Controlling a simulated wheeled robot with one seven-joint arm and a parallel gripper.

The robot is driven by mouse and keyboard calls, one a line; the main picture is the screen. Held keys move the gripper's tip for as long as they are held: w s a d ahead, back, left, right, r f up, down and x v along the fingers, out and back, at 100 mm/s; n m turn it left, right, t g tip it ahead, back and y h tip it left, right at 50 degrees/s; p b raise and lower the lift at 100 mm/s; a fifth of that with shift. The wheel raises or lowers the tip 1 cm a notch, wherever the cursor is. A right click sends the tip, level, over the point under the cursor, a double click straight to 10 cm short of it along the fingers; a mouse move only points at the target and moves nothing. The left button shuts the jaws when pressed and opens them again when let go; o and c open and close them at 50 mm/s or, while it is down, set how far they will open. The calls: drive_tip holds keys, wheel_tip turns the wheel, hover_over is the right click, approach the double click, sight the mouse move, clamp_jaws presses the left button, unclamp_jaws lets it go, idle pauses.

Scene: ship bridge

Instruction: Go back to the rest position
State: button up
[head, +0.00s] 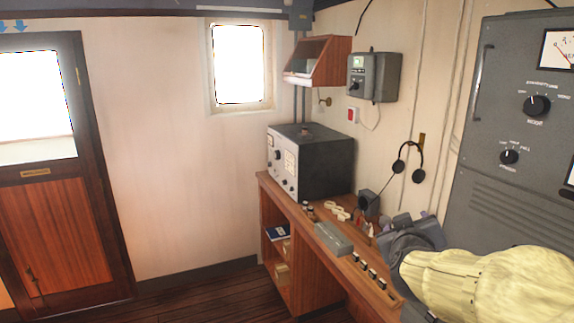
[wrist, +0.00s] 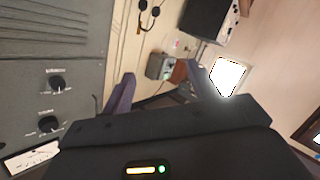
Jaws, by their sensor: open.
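My gripper (head: 416,222) is at the lower right of the head view, in front of the right wall near the tall grey cabinet and over the right end of the wooden desk (head: 345,284). In the wrist view my gripper (wrist: 166,74) shows its two purple-grey fingers spread apart. Nothing is held between them; only the wall and its distant fittings show there. My cream-coloured arm runs off to the right and hides part of the desk and cabinet.
The tall grey cabinet (head: 500,120) with knobs stands close by my arm. The desk holds a dark radio box (head: 322,160), a grey box (head: 333,238) and several small items. Headphones (head: 408,162) hang on the wall. Floor left of the desk is free, before a wooden door (head: 62,230).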

drive_tip(key=s+a+f+g+y, duration=0.2)
drive_tip(key=a+f+g, duration=0.1)
drive_tip(key=f, duration=0.4)
drive_tip(key=s+a+f+g+y, duration=0.2)
drive_tip(key=a+f, duration=0.2)
drive_tip(key=f, duration=0.4)
drive_tip(key=s+a+f+m+g+y+b, duration=0.1)
drive_tip(key=s+a+f+m+g, duration=0.1)
drive_tip(key=s+f+g, duration=0.5)
drive_tip(key=s+f, duration=0.4)
drive_tip(key=s, duration=0.2)
drive_tip(key=shift+a, duration=0.35)
drive_tip(key=shift+f, duration=0.1)
